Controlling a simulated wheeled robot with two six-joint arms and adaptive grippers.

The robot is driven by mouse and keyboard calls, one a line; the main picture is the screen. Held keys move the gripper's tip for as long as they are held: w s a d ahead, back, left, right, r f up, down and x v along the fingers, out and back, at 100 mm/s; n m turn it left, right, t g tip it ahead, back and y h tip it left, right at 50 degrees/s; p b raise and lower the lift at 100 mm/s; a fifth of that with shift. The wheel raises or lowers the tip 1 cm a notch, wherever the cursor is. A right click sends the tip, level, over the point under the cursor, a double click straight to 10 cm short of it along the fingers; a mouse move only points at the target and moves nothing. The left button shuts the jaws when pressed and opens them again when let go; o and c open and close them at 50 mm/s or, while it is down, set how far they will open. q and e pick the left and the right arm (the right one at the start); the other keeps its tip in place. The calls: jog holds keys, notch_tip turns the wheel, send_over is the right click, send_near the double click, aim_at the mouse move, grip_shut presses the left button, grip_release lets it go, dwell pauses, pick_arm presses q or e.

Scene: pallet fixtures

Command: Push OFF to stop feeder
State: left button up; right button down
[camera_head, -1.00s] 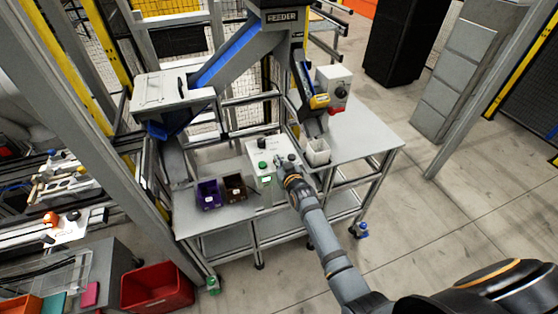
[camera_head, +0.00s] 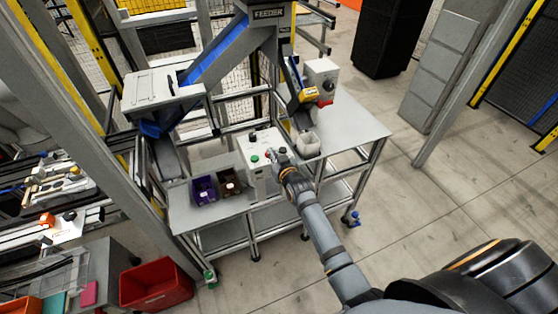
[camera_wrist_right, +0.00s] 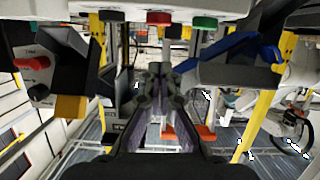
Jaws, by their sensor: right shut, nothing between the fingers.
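The feeder control box (camera_head: 257,178) is a pale box on the metal bench, below the FEEDER sign (camera_head: 268,13). It has a green button (camera_head: 254,158), a red button (camera_head: 269,153) and a black knob on top. The labels are too small to read. My right gripper (camera_head: 279,157) is shut and empty, close beside the red button; contact cannot be told. In the right wrist view, its shut fingertips (camera_wrist_right: 158,70) point ahead, with the red button (camera_wrist_right: 159,18) above them and the green button (camera_wrist_right: 204,22) to the upper right. My left gripper is not in view.
A purple bin (camera_head: 204,189) and a brown bin (camera_head: 229,182) stand left of the box. The bench's right part is clear.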

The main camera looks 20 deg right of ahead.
jog(key=b+v, duration=0.1)
jog(key=v, duration=0.5)
jog(key=shift+s+r, duration=0.25)
jog(key=shift+w+d, duration=0.1)
jog(key=shift+d, duration=0.05)
jog(key=shift+f, duration=0.1)
jog(key=s+d+f+g+b, duration=0.1)
jog(key=s+f+g, duration=0.35)
jog(key=f, duration=1.15)
jog(key=s+d+f+g+b, duration=0.15)
jog(key=s+f, duration=0.65)
jog(key=f, duration=0.9)
jog(key=s+d+f+g+b, duration=0.1)
jog(key=s+f+g, duration=0.1)
jog(key=s+f, duration=0.5)
jog(key=s+d+f+g, duration=0.2)
jog(key=s+f, duration=0.5)
jog(key=s, duration=0.9)
jog(key=s+d+f+g+h+b, duration=0.1)
jog(key=s+f+g, duration=0.2)
jog(key=s+f, duration=0.4)
jog(key=s, duration=0.4)
jog(key=shift+s+d+g+b, duration=0.25)
jog(key=shift+d+g+b, duration=0.05)
jog(key=shift+d+g, duration=0.1)
